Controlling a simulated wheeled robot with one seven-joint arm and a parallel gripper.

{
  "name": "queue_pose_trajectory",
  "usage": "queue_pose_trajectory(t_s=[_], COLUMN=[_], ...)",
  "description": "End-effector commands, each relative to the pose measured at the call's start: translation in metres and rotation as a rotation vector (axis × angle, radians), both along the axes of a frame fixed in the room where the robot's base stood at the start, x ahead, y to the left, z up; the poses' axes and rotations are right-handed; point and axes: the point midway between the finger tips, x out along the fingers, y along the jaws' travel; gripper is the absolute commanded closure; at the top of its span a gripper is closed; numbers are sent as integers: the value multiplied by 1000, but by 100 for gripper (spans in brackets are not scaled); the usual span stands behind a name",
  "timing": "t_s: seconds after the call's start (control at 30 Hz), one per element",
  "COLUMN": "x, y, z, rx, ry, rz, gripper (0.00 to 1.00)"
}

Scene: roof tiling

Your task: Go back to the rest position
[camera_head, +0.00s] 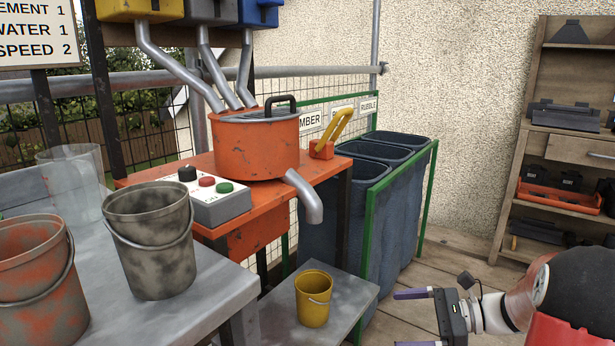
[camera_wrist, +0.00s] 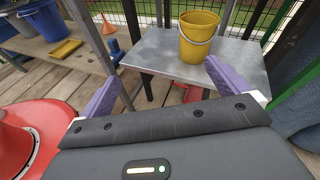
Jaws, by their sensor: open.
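My gripper (camera_head: 412,319) is at the lower right of the head view, with its purple fingers spread apart and nothing between them. In the wrist view my gripper (camera_wrist: 160,92) shows the same two purple fingers wide open and empty. A yellow bucket (camera_head: 313,298) stands upright on a low grey table (camera_head: 345,292), left of the gripper and apart from it. In the wrist view the yellow bucket (camera_wrist: 198,38) stands on the low table (camera_wrist: 155,55) beyond the fingers.
An orange mixer (camera_head: 255,145) with a control box (camera_head: 215,203) stands on an orange bench. Blue bins (camera_head: 390,200) in a green frame stand behind the low table. Grey (camera_head: 150,245) and red (camera_head: 35,280) buckets stand on the left table. A shelf (camera_head: 505,200) is at right.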

Motion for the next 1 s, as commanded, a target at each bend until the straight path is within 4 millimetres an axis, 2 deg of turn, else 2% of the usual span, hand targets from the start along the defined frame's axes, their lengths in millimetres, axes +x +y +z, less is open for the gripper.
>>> queue_pose_trajectory(t_s=[0.17, 0.27, 0.43, 0.6, 0.7, 0.8, 1.0], x=[-30, -54, -109, -157, -177, -192, -205], y=[33, 52, 75, 76, 70, 62, 53], z=[19, 29, 47, 63, 74, 84, 98], rx=[-193, -343, -678, -1012, -1198, -1355, -1546], ry=[-82, -156, -361, -618, -781, -928, -1111], rz=[135, 239, 474, 710, 837, 942, 1063], gripper=[0, 0, 0, 0, 0, 0, 0])
